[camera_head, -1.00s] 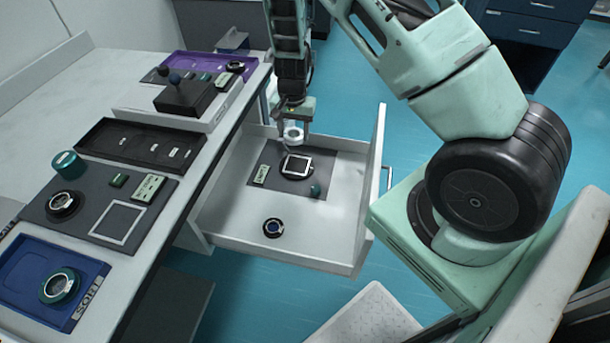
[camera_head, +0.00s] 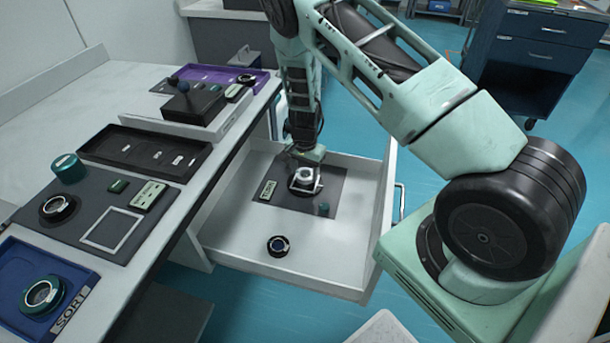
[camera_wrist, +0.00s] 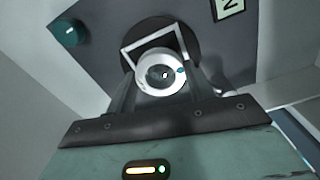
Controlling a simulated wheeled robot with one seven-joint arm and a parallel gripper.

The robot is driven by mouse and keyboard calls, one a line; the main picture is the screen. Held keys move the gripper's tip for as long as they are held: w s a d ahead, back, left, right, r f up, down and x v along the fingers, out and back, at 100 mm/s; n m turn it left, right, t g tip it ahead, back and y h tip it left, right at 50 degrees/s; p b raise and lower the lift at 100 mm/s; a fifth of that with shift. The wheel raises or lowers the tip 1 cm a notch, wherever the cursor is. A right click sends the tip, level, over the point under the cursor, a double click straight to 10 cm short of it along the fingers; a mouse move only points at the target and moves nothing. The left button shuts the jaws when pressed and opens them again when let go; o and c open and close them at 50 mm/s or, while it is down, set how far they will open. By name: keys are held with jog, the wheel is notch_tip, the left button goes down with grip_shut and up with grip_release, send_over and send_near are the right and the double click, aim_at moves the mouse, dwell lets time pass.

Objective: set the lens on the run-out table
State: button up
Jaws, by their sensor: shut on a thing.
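My gripper (camera_head: 305,172) is low inside the open drawer, shut on a silver-rimmed lens (camera_wrist: 160,72). The lens also shows in the head view (camera_head: 303,178). It is over a black round plate (camera_wrist: 197,40) that carries a white square outline (camera_wrist: 130,45). In the wrist view the lens covers the lower part of the square. I cannot tell whether the lens touches the plate. The plate is on a dark grey mat (camera_head: 336,185) in the drawer, and my gripper hides part of it.
The white drawer (camera_head: 235,239) also holds a label block (camera_head: 267,190), a green knob (camera_head: 323,209) and a dark ring lens (camera_head: 278,246). The drawer walls stand around my gripper. On the bench are a blue tray (camera_head: 85,268), a black tray (camera_head: 125,152) and a purple tray (camera_head: 210,71).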

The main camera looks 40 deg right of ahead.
jog(key=shift+f, duration=0.85)
jog(key=shift+f, duration=0.1)
jog(key=o, duration=1)
